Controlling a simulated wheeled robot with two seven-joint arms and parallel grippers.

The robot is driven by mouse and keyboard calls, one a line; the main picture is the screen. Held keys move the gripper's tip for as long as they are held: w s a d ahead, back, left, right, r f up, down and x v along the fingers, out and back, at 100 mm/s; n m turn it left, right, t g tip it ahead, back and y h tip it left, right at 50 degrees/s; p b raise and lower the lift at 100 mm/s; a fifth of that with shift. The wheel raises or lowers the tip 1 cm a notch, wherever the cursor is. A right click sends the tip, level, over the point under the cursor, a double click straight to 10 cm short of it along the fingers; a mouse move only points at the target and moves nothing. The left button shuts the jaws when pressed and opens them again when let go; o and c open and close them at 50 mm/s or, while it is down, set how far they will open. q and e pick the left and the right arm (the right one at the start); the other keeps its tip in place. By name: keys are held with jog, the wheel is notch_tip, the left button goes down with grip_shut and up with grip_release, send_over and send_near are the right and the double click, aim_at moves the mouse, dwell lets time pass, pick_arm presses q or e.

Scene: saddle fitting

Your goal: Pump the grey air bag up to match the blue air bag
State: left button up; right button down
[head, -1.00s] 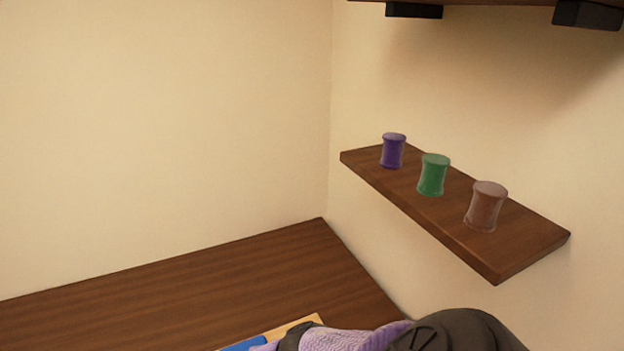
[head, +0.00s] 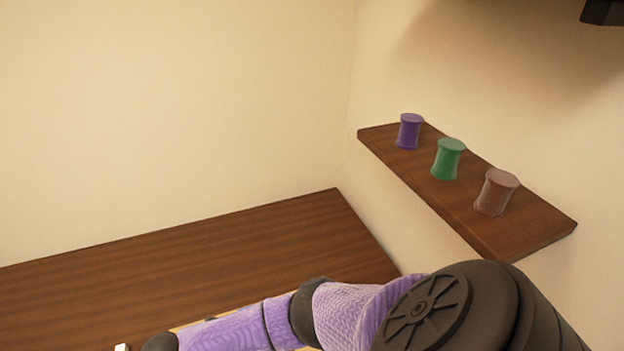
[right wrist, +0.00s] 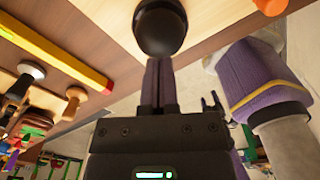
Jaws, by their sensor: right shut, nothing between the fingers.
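Neither the grey air bag nor the blue air bag can be made out in the current views. In the right wrist view my right gripper (right wrist: 160,92) is shut and empty. A black rounded bulb-like thing (right wrist: 160,28) sits right at its fingertips; I cannot tell whether they touch. In the head view my purple right arm crosses the bottom over the table, and its gripper is not clearly visible there. My left gripper is not identifiable in either view.
The brown wooden table (head: 200,250) is bare at the back. A wall shelf (head: 440,190) at right holds a purple spool (head: 409,132), a green spool (head: 448,159) and a brown spool (head: 496,192). A yellow bar (right wrist: 55,52) shows in the wrist view.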

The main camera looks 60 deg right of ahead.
jog(key=shift+f, duration=0.2)
dwell(0.3)
jog(key=shift+f+b, duration=0.75)
jog(key=shift+f, duration=0.1)
jog(key=shift+f+b, duration=0.55)
jog(key=shift+f, duration=0.1)
jog(key=shift+f+b, duration=0.3)
jog(key=shift+f, duration=0.1)
jog(key=shift+r, duration=0.1)
notch_tip(320, 180, up, 4)
jog(key=p, duration=0.4)
jog(key=shift+r, duration=0.1)
